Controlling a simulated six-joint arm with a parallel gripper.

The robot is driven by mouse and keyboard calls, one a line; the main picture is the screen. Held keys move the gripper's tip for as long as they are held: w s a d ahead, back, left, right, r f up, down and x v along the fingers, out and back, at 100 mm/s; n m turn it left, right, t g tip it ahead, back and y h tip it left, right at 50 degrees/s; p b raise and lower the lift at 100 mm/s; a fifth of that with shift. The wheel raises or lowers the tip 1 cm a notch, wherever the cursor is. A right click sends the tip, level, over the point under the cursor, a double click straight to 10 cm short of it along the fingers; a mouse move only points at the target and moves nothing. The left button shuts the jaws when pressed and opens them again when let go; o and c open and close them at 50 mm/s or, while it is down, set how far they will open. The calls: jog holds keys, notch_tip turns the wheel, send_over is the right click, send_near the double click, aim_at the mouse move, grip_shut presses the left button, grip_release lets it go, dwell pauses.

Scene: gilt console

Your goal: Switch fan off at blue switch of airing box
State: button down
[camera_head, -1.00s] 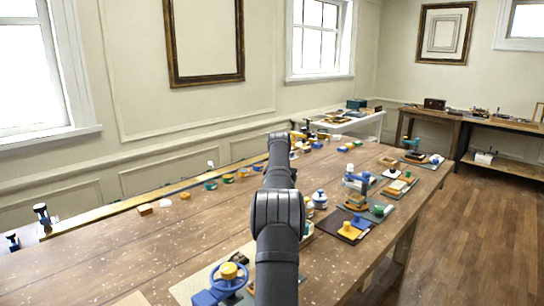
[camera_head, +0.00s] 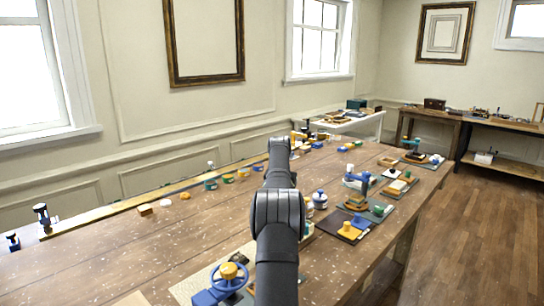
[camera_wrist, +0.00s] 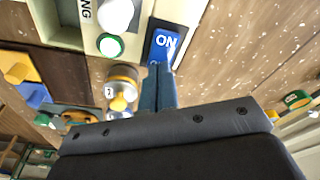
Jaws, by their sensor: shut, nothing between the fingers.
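The airing box (camera_wrist: 44,22) shows at the top left of the wrist view as a cream panel with dark lettering cut off by the frame. Its blue switch (camera_wrist: 164,42) is a rocker in a dark frame, with white "ON" lettering. My gripper (camera_wrist: 159,70) is shut and empty, its fingertips right at the lower end of the switch and covering part of it. I cannot tell whether they touch it. A white round knob (camera_wrist: 116,15) and a green button (camera_wrist: 110,46) sit left of the switch. In the head view my arm hides the gripper and switch.
A grey-and-yellow cylinder (camera_wrist: 122,84) stands close left of my fingers. On the long wooden table (camera_head: 130,250) are a blue valve wheel (camera_head: 226,283) at the front and several small items along the right edge. The table's left middle is mostly clear.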

jog(key=shift+f, duration=0.2)
jog(key=shift+r, duration=3.55)
jog(key=shift+f, duration=0.1)
jog(key=shift+f, duration=3.35)
jog(key=shift+r, duration=0.1)
jog(key=shift+t, duration=0.8)
jog(key=shift+w+a+r, duration=0.1)
jog(key=shift+w+r, duration=0.05)
jog(key=shift+r, duration=0.95)
jog(key=shift+w+a+r, duration=0.1)
jog(key=shift+w+r, duration=0.05)
jog(key=shift+r, duration=1)
jog(key=shift+w+a+r, duration=0.1)
jog(key=shift+w+r, duration=0.05)
jog(key=shift+r, duration=0.95)
jog(key=shift+s+a+f+n+t, duration=0.1)
jog(key=shift+s+f+n+t, duration=0.1)
jog(key=shift+f+t, duration=0.15)
jog(key=shift+s+a+f+n+t, duration=0.1)
jog(key=shift+f+n+t, duration=0.15)
jog(key=shift+f, duration=0.15)
